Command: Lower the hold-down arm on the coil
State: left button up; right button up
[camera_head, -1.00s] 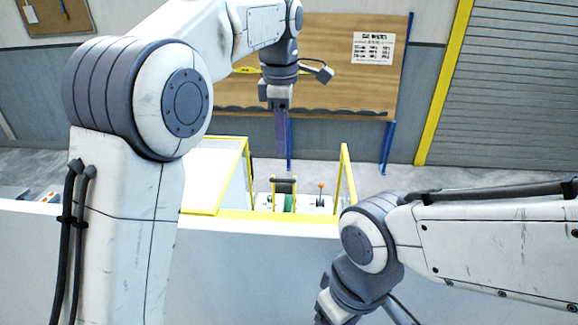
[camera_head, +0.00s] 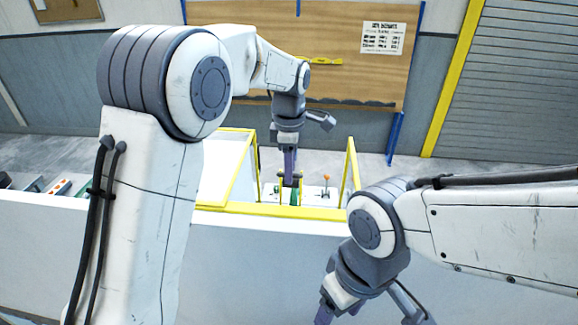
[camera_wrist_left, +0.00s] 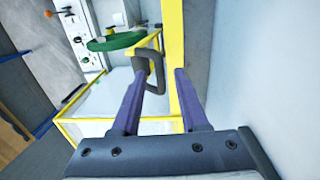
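The hold-down arm shows in the left wrist view as a yellow bar with a dark grey loop handle (camera_wrist_left: 154,72). The green coil (camera_wrist_left: 112,42) lies just beyond the handle, and its green edge (camera_head: 294,197) also shows in the head view. My left gripper (camera_wrist_left: 161,72) is open, with its purple fingertips on either side of the handle. The handle looks closer to the left-hand finger; I cannot tell whether they touch. In the head view my left gripper (camera_head: 290,165) points down over the machine and partly hides the handle. My right gripper (camera_head: 324,315) is cut off at the bottom edge.
Yellow guard rails (camera_head: 351,165) flank the opening, and a yellow edge (camera_head: 235,209) runs along the machine's front. An orange-knobbed lever (camera_head: 326,179) stands right of the coil. The white machine body (camera_head: 265,255) fills the foreground.

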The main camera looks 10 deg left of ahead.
pick_arm(q)
grip_shut()
jog(key=shift+r, duration=0.1)
dwell(1.2)
